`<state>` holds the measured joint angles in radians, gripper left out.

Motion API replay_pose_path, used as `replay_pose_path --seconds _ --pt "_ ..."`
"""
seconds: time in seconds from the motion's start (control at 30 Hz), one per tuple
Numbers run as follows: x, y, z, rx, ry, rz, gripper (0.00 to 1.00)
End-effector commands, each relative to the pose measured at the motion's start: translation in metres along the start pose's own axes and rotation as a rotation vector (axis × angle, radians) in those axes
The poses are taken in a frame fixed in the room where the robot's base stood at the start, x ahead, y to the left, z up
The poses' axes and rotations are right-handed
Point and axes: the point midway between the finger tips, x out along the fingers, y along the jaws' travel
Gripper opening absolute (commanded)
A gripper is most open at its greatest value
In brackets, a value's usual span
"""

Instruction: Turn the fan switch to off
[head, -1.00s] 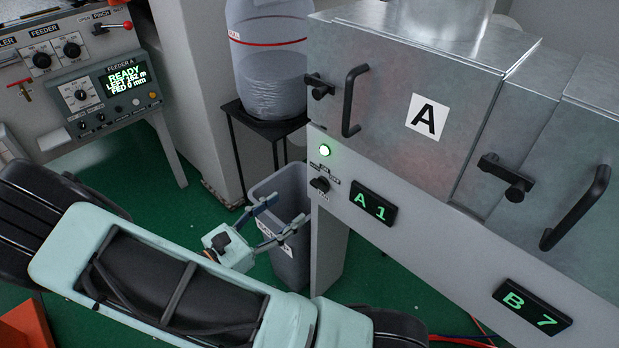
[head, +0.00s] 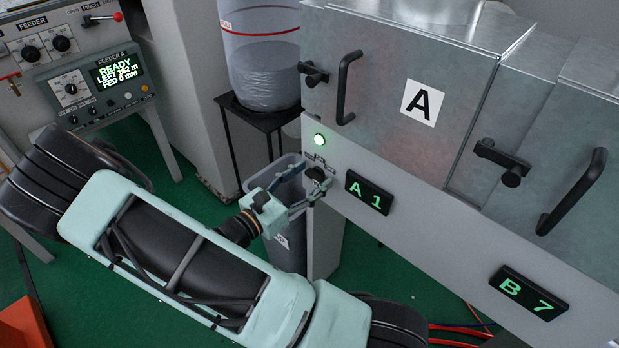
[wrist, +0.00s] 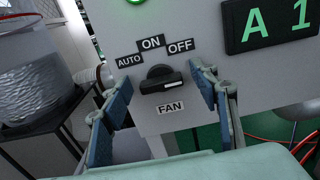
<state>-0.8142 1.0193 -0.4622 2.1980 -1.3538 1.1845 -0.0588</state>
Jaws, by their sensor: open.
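The fan switch (wrist: 161,79) is a black rotary knob on the light grey panel in the wrist view. AUTO, ON and OFF labels arc above it and a FAN label sits below. A pale mark shows on the lower right of its grip; which label it points to is hard to tell. My gripper (wrist: 162,84) is open, with one blue-padded finger left of the knob and one right of it in this view. I see no contact with the knob. In the head view my gripper (head: 312,177) is at the panel and partly hides the switch.
A lit green lamp (head: 319,139) is above the switch, and the A 1 display (head: 369,192) is to its right. A grey bin (head: 287,246) stands below my gripper. A clear container (head: 262,60) on a black stand is behind. Door handles (head: 347,88) project above.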

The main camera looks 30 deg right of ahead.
Motion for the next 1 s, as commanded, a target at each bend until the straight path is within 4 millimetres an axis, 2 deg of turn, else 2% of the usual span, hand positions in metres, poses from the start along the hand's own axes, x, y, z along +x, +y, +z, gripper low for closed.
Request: replay_pose_path --seconds 0.07,0.47,0.77,1.0 --pt "-0.0002 -0.0001 0.0000 0.000 0.000 0.000 0.55" --pt "-0.0005 0.0000 0.0000 0.000 0.000 0.000 0.13" --pt "-0.0005 -0.0001 0.0017 -0.043 0.000 0.000 0.13" --pt "-0.0004 0.0006 0.0042 -0.186 0.000 -0.001 0.13"
